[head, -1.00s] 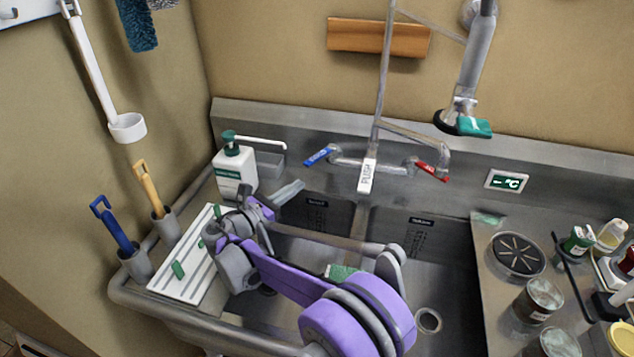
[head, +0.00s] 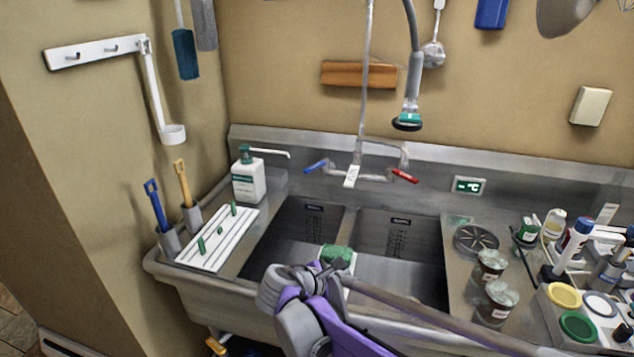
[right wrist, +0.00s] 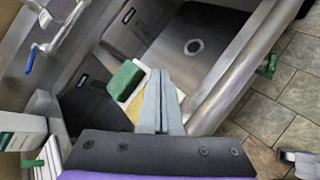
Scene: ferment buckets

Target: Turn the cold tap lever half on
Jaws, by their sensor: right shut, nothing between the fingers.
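The cold tap lever (head: 316,165) is blue and sits at the left end of the wall tap, pointing out to the left. It also shows at the upper left of the right wrist view (right wrist: 30,61). The red lever (head: 405,176) is at the tap's right end. My right gripper (head: 322,270) is over the sink's front edge, well below and apart from the blue lever. In the right wrist view its fingers (right wrist: 160,90) are together and empty, in front of a green block (right wrist: 126,80). My left gripper is not in view.
A white soap bottle (head: 248,180) stands left of the tap. A white slatted rack (head: 222,240) lies on the left drainboard. Jars and bottles crowd the right drainboard. A spray hose (head: 411,80) hangs above the tap. The space before the blue lever is clear.

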